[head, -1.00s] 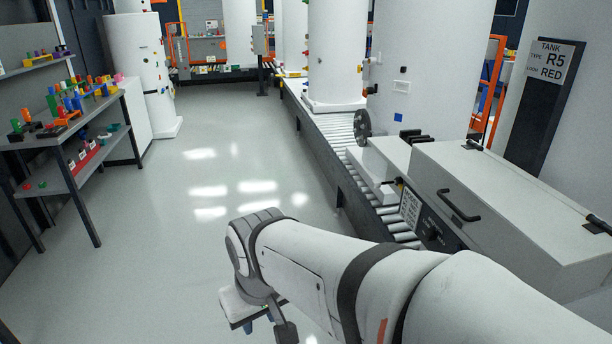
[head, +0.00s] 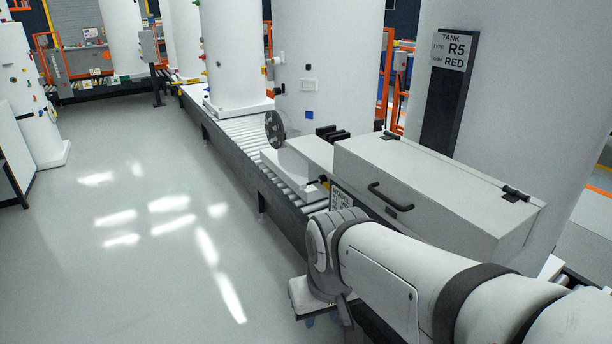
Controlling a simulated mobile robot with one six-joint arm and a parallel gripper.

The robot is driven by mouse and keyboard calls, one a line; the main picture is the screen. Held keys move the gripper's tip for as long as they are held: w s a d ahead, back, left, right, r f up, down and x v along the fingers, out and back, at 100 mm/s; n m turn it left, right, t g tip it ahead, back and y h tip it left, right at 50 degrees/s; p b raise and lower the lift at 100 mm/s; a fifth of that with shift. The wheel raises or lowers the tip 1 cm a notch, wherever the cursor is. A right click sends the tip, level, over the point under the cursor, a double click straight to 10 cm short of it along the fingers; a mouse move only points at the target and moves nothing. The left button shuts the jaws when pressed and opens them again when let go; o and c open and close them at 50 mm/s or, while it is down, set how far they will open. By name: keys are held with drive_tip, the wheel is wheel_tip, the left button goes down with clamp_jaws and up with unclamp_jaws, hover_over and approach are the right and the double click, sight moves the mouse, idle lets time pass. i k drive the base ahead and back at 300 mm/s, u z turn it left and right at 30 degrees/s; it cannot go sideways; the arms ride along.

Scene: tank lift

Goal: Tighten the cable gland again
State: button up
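My arm reaches in from the lower right of the head view, its white wrist in front of the roller conveyor's near side. The gripper end is mostly hidden below the wrist, and its fingers cannot be made out. No cable gland can be made out for certain. A white tank (head: 310,78) stands behind the conveyor, with small fittings and a blue square on its side. A grey-white box (head: 440,190) with a black handle sits beside the conveyor. A dark round disc (head: 275,130) stands at the machine's left end.
The roller conveyor (head: 245,135) runs to the back, carrying another white tank (head: 236,50). A sign (head: 450,50) reads TANK TYPE R5, RED. A white column with coloured fittings (head: 28,95) stands at the left. The floor (head: 120,270) at the left is clear.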

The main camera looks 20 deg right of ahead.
sight(323, 178)
drive_tip(key=z, duration=0.15)
drive_tip(key=i, duration=1)
drive_tip(key=z, duration=0.05)
